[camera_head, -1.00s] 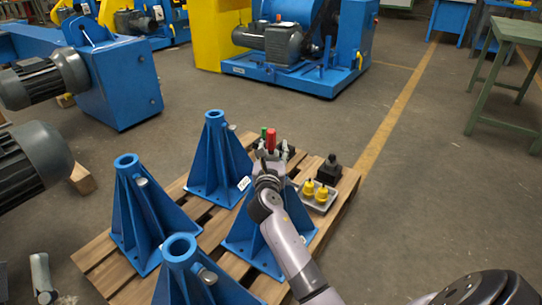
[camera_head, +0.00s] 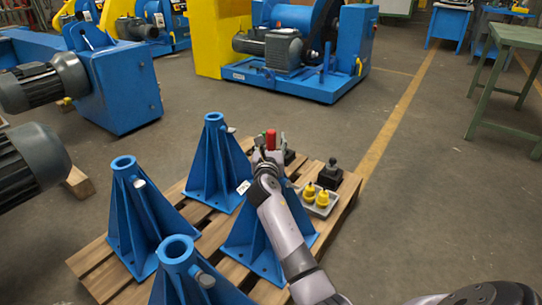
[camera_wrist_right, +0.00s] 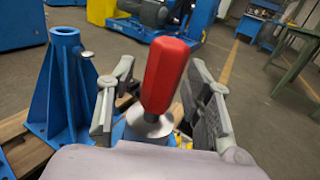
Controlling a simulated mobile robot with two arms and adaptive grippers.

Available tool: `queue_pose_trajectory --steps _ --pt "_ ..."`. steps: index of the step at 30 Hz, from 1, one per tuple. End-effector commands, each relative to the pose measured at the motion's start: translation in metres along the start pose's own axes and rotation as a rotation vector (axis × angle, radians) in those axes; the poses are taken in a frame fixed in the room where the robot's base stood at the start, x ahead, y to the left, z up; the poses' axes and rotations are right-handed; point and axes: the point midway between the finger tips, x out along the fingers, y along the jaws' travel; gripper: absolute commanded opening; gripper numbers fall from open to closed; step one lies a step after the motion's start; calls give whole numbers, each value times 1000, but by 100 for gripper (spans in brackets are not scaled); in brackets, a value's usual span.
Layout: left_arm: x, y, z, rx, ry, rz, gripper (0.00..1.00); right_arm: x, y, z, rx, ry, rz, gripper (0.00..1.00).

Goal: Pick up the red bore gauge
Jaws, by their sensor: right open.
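In the right wrist view the red handle of the gauge (camera_wrist_right: 166,74) rises between the two fingers of my right gripper (camera_wrist_right: 160,95), above a round metal collar. The fingers are apart, one on each side of the handle, with visible gaps. The lower part of the gauge is hidden behind the collar and my wrist. My left gripper is not in view.
Several blue stands (camera_head: 218,165) crowd the wooden pallet (camera_head: 92,262) left of and below my right arm. A grey tray (camera_head: 322,211) with two yellow pieces (camera_head: 310,190) and a black block (camera_head: 330,174) lie to the right. Open floor extends beyond the pallet.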

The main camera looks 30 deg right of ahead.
Motion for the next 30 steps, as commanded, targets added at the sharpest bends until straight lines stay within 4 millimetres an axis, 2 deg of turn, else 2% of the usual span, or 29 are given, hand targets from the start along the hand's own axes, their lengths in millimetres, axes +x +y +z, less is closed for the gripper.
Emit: queue_pose_trajectory --steps 2,23,30 --pt "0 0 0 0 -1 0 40 0 0 0 0 0 0 46" --pt "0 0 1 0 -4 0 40 0 0 0 -1 -1 -1 0" --pt "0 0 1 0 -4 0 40 0 0 0 -1 0 -1 0"
